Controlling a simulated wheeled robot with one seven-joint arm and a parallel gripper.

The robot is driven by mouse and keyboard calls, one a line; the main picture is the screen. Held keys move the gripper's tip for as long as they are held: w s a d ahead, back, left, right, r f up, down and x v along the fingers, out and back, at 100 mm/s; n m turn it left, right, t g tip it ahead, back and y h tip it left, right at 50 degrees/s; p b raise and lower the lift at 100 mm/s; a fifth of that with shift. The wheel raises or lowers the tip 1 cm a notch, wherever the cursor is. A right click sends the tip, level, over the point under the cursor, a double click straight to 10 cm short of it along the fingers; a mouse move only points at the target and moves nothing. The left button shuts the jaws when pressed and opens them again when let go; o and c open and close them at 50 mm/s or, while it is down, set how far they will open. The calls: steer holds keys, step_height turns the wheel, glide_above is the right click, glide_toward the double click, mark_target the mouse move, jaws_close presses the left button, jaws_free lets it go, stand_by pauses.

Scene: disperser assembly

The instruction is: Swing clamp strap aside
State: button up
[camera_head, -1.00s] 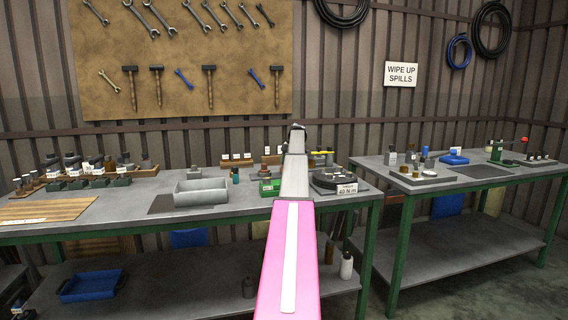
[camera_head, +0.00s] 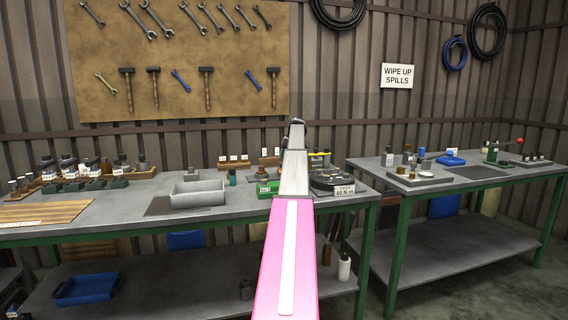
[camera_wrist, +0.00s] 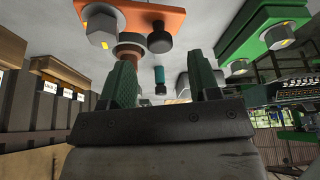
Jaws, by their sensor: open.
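In the wrist view, an orange plate-like strap (camera_wrist: 182,20) crosses the top, and I take it to be the clamp strap. It carries a grey hex bolt (camera_wrist: 100,26), a copper-coloured post (camera_wrist: 130,50) and a dark round knob (camera_wrist: 160,38). My gripper (camera_wrist: 163,78) is open, its two green fingers spread below the strap. The left finger overlaps the post in the picture; I cannot tell if they touch. Nothing shows held between the fingers. In the head view my arm hides the gripper and part of the bench behind it.
A green plate with hex bolts (camera_wrist: 262,25) is at the right of the wrist view. In the head view, a dark round fixture (camera_head: 328,180) stands right of my arm, a green box (camera_head: 265,188) left of it. A grey bin (camera_head: 198,195) sits farther left.

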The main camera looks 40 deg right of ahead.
steer(key=v, duration=0.6)
steer(key=shift+d+r, duration=0.2)
steer(key=shift+r, duration=0.2)
